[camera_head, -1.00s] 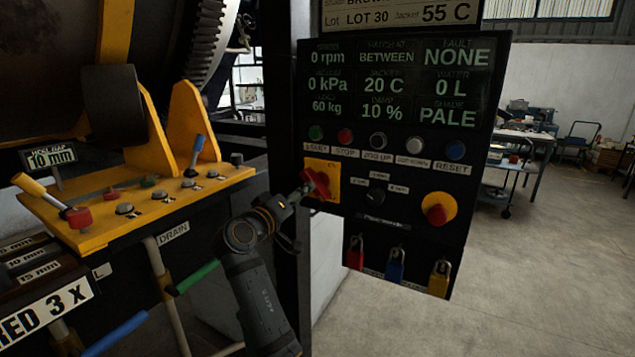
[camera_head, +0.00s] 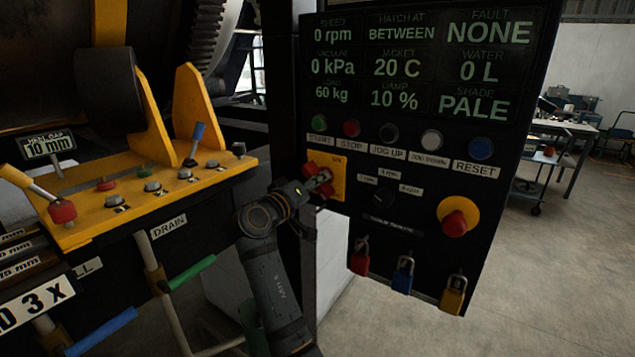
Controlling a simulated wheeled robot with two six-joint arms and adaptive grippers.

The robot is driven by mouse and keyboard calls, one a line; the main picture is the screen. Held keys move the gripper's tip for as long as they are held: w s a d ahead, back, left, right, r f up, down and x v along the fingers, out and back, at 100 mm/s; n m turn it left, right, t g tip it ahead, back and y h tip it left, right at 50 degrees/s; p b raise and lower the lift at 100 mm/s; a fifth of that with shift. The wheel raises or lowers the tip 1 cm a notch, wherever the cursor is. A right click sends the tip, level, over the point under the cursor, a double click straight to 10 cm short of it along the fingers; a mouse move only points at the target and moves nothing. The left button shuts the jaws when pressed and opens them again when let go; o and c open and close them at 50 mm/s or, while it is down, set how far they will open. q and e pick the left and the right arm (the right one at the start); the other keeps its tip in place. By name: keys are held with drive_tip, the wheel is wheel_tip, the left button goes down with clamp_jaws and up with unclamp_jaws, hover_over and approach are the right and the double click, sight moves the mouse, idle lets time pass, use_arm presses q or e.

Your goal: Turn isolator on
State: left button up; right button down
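The isolator (camera_head: 335,163) is a red rotary handle on a yellow square plate at the left edge of the black control panel, below the START and STOP buttons. My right gripper (camera_head: 318,186) is at the handle, coming from the left and below, and covers part of it. Its fingers are small and overlap the red handle, so I cannot tell whether they grip it or only touch it. The panel display reads 0 rpm and fault NONE. My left gripper is not in view.
A red emergency button (camera_head: 456,222) on a yellow disc sits right of the isolator. Red, blue and yellow padlocks (camera_head: 403,273) hang below. A yellow lever console (camera_head: 130,195) stands at left. A selector knob (camera_head: 383,198) is close beside the isolator.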

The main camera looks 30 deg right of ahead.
drive_tip(key=n+p, duration=0.4)
drive_tip(key=shift+s+r+n, duration=0.1)
drive_tip(key=shift+r+n, duration=0.1)
drive_tip(key=shift+n, duration=0.1)
drive_tip(key=n+p, duration=1)
drive_tip(key=shift+r, duration=0.2)
use_arm(q)
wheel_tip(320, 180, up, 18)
drive_tip(key=p, duration=0.3)
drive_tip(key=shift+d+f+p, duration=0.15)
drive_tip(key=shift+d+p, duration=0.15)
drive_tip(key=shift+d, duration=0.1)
use_arm(e)
drive_tip(key=shift+f+n, duration=0.2)
drive_tip(key=shift+n, duration=1.6)
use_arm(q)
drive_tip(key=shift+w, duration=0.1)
use_arm(e)
drive_tip(key=shift+f, duration=0.1)
drive_tip(key=c, duration=1.2)
unclamp_jaws()
drive_tip(key=shift+d, duration=0.15)
drive_tip(key=shift+o, duration=0.2)
